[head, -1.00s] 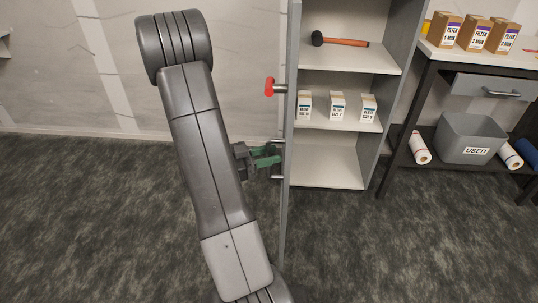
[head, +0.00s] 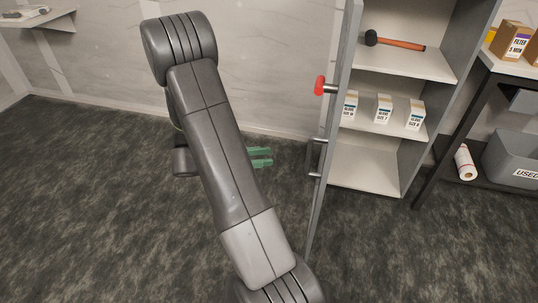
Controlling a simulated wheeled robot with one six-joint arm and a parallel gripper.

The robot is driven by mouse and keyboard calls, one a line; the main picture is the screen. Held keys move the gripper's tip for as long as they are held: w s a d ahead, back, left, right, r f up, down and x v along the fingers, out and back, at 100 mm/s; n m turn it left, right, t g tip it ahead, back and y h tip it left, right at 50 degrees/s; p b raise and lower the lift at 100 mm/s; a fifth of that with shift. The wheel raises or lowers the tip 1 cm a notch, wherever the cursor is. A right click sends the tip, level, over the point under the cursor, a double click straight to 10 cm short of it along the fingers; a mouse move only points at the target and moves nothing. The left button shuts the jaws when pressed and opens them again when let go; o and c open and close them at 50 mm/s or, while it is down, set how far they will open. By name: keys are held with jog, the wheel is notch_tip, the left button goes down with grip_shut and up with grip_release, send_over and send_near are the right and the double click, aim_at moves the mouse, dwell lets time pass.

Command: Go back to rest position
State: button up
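My gripper (head: 261,157) shows its green fingers to the right of my arm, partly hidden behind the arm link. The two fingers are apart with a gap between them, and nothing shows in it. The cabinet door (head: 335,120) stands open, seen nearly edge-on, to the right of my gripper. Its metal handle (head: 317,158) is clear of the fingers, with floor and wall visible between them. A red knob (head: 320,86) sits higher on the door.
The cabinet shelves hold a hammer (head: 394,41) and white glove boxes (head: 383,108). At right a workbench (head: 493,62) carries filter boxes (head: 513,38), with a grey bin (head: 513,158) and a white roll (head: 464,162) below. A wall shelf (head: 40,18) is upper left. The floor at left is clear.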

jog(key=b, duration=0.2)
send_over(307, 172)
jog(key=shift+w+d, duration=0.1)
jog(key=shift+w, duration=0.3)
jog(key=shift+r, duration=0.1)
dwell(0.5)
